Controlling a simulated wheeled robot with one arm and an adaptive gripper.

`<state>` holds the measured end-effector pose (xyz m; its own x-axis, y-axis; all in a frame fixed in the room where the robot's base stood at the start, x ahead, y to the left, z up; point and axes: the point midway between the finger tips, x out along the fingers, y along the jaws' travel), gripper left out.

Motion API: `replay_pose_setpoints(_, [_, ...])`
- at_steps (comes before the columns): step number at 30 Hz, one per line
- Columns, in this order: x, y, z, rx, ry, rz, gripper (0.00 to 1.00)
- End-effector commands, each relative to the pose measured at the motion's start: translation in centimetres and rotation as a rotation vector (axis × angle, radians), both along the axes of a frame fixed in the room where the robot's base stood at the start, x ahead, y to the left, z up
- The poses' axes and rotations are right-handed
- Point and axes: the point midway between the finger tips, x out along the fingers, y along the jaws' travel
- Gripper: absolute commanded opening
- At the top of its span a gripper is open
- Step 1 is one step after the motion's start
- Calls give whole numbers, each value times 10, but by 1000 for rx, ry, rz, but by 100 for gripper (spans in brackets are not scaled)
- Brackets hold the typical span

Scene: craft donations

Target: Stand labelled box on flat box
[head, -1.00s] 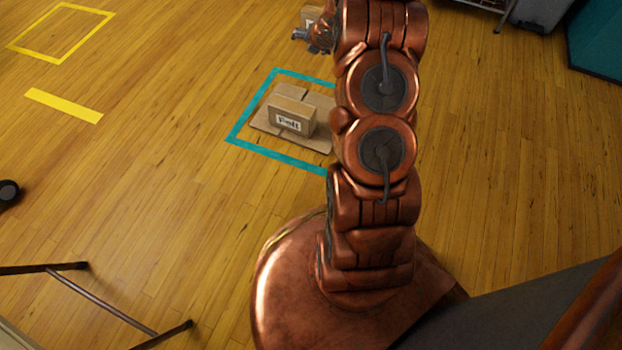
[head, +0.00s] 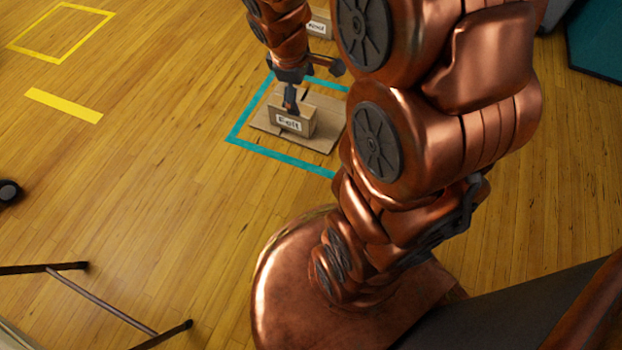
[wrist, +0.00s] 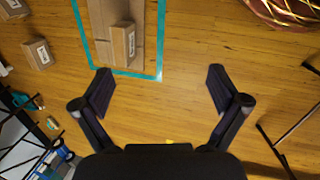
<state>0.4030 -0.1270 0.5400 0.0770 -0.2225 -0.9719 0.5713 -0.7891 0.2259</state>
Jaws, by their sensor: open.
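The brown labelled box (head: 290,122), marked "Felt", stands on the flat cardboard box (head: 318,141) inside a teal tape outline. Its label faces the head camera and reads upright. In the wrist view the labelled box (wrist: 123,44) rests on the flat box (wrist: 103,22) at upper left. My gripper (head: 312,86) hangs over this area in the head view and partly covers the labelled box. In the wrist view my gripper (wrist: 160,83) is open, with only bare floor between its fingers. The labelled box lies outside them, beyond the left finger. My arm hides the flat box's right side.
Another labelled box (head: 320,22) sits behind the outline, partly hidden. The wrist view shows two boxes on the left, one of them here (wrist: 38,55). Dark metal legs (head: 100,300) stand at lower left.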

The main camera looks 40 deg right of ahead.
Motion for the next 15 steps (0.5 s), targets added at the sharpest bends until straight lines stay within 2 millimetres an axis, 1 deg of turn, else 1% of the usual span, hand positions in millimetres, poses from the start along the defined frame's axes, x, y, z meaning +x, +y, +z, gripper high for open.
replay_pose_setpoints(1, [-19, 15, 6, 21, 15, -60, 97])
replay_pose_setpoints(2, [-31, 23, 8, 35, 28, -102, 97])
replay_pose_setpoints(3, [-49, 34, 11, 51, 47, -157, 97])
replay_pose_setpoints(5, [-75, 51, 14, 77, 81, -239, 97])
replay_pose_setpoints(6, [-92, 62, 17, 92, 102, -293, 97])
replay_pose_setpoints(9, [-133, 87, 22, 122, 157, -414, 97])
replay_pose_setpoints(12, [-168, 107, 27, 143, 212, -514, 97])
replay_pose_setpoints(15, [-193, 121, 30, 153, 252, -583, 97])
